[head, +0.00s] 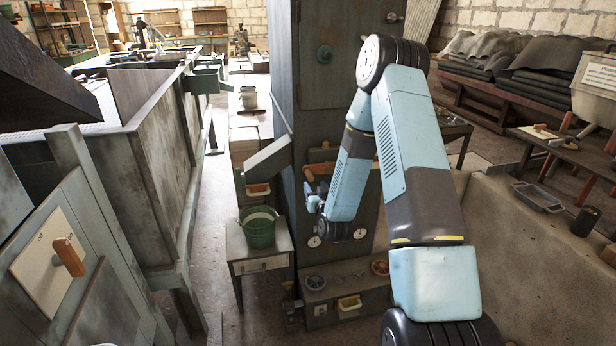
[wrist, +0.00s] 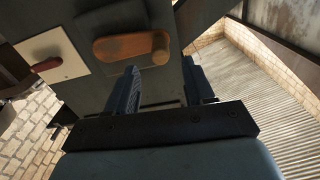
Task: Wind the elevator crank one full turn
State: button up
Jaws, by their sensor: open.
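A wooden crank (head: 319,168), orange-brown, sits on the front of the tall dark grey elevator housing (head: 308,110) in the head view. In the wrist view the crank (wrist: 125,48) is a rounded wooden bar with a round knob at its right end, just beyond my fingertips. My gripper (head: 311,191) is open, with its two dark fingers apart in the wrist view (wrist: 162,85). Nothing shows between the fingers. The crank lies ahead of the fingers and appears apart from them. My arm hides part of the housing in the head view.
A pale plate with a red lever (wrist: 46,65) sits left of the crank in the wrist view. A green bucket (head: 259,228) stands on a small table below left of my gripper. Gauges and handwheels (head: 316,282) are low on the housing. A plate with a wooden lever (head: 68,256) is at left.

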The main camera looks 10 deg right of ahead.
aim_at(309, 175)
jog(key=w, duration=0.9)
jog(key=shift+c, duration=0.3)
grip_shut()
jog(key=shift+a, duration=0.25)
jog(key=shift+d, duration=0.2)
jog(key=shift+r, duration=0.1)
